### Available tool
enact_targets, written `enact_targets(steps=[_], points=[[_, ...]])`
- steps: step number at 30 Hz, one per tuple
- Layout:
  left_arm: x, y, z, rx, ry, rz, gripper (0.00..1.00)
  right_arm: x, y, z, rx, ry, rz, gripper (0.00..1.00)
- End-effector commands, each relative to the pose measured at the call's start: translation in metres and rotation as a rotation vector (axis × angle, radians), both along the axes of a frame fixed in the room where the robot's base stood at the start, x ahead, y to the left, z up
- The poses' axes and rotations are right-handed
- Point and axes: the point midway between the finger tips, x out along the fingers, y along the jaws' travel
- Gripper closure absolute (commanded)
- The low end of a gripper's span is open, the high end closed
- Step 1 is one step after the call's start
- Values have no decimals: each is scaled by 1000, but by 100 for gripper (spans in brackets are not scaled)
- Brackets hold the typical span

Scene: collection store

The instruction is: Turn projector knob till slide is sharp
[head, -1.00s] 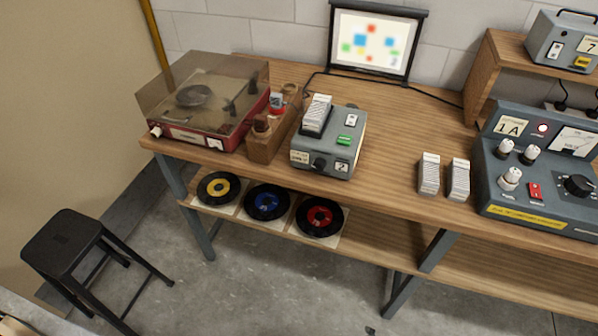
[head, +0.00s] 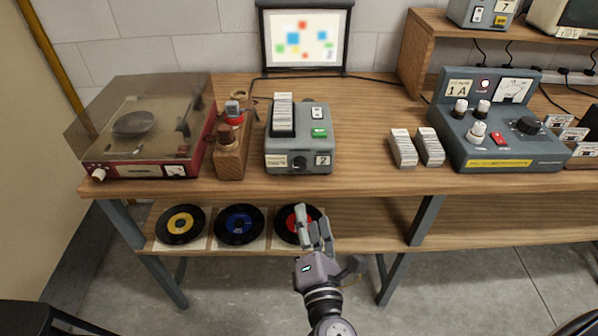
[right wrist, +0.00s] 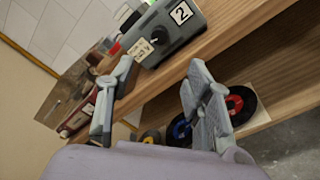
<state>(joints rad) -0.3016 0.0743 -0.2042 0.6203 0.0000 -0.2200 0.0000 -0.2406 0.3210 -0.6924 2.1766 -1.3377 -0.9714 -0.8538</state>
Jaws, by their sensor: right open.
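The slide projector (head: 318,152) is a grey box on the bench, with a slide tray on top, a green switch and a label "2". Its dark knob (head: 299,163) is on the front face; in the right wrist view the knob (right wrist: 154,41) shows beyond the fingers. The projected slide on the screen (head: 303,38) shows coloured squares with soft, blurred edges. My right gripper (head: 314,222) is open and empty, in front of the bench edge and below the projector, apart from the knob. It also shows in the right wrist view (right wrist: 155,100). My left gripper is not in view.
A red record player (head: 150,135) and a wooden block holder (head: 231,150) stand left of the projector. Two slide stacks (head: 416,148) and a grey control console (head: 497,125) stand to the right. Records (head: 238,224) lie on the lower shelf. A black stool (head: 40,318) is at lower left.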

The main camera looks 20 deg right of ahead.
Motion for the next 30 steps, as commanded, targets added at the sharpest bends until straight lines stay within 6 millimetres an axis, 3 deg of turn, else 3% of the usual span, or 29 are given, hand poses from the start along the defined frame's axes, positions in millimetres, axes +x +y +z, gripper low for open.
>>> enact_targets(steps=[12, 18, 24, 30], points=[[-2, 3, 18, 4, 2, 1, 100, 92, -18, 3, 1, -2, -1, 53], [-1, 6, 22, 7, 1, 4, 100, 126, -24, 1, 0, 0, 0, 53], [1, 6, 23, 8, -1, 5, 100, 143, -27, 0, 3, 1, 1, 53], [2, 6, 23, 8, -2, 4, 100, 145, -27, -1, 3, 1, 1, 53]])
